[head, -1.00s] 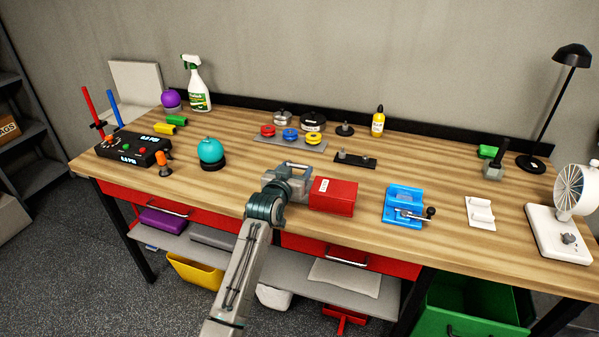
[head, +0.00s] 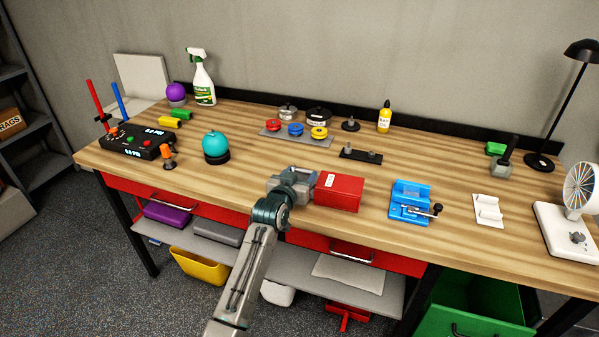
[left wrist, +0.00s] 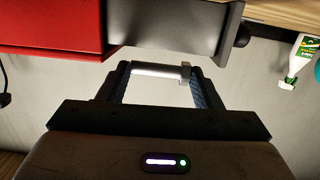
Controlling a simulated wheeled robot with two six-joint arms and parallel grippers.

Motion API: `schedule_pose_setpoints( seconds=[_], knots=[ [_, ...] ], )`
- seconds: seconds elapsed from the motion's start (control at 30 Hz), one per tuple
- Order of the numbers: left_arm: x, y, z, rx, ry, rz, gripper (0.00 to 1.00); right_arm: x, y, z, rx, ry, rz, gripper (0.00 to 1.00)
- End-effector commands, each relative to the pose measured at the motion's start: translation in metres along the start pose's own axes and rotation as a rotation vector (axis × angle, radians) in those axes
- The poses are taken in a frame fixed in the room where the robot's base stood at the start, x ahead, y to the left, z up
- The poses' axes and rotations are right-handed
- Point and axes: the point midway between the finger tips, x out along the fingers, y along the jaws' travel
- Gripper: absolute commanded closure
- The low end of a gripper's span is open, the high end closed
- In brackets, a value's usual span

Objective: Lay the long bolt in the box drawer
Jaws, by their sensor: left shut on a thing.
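The red box (head: 340,191) sits near the middle of the bench's front edge. Its grey drawer (left wrist: 175,28) stands pulled out, with a dark knob (left wrist: 243,36) at its end. My left gripper (head: 294,176) is just left of the box, over the drawer, and hides most of it in the head view. In the left wrist view, which is upside down, its fingers are shut on the long bolt (left wrist: 155,71), a pale shaft with a hex head. The bolt lies crosswise between the fingers, apparently just above the drawer. My right gripper is not in view.
A blue vise (head: 410,198) and a white rack (head: 488,211) stand to the right. A black strip with pegs (head: 361,155) lies behind the box, and a teal ball (head: 215,145) on a stand is at left. Bare bench lies between these.

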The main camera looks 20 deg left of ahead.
Motion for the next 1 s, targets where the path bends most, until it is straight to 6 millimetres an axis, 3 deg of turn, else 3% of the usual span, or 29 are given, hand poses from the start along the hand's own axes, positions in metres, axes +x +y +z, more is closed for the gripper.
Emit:
schedule_pose_setpoints(
  seconds=[0.9,0.93,1.0],
  knots=[
    [0.003,-0.001,0.018,0.000,0.001,0.000,0.66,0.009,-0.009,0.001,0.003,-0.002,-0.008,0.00],
    [0.002,-0.001,0.017,0.000,0.002,0.000,0.35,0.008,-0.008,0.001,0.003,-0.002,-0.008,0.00],
    [0.002,-0.001,0.017,0.000,0.001,0.000,0.22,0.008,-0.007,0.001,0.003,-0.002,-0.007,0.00]
  ],
)
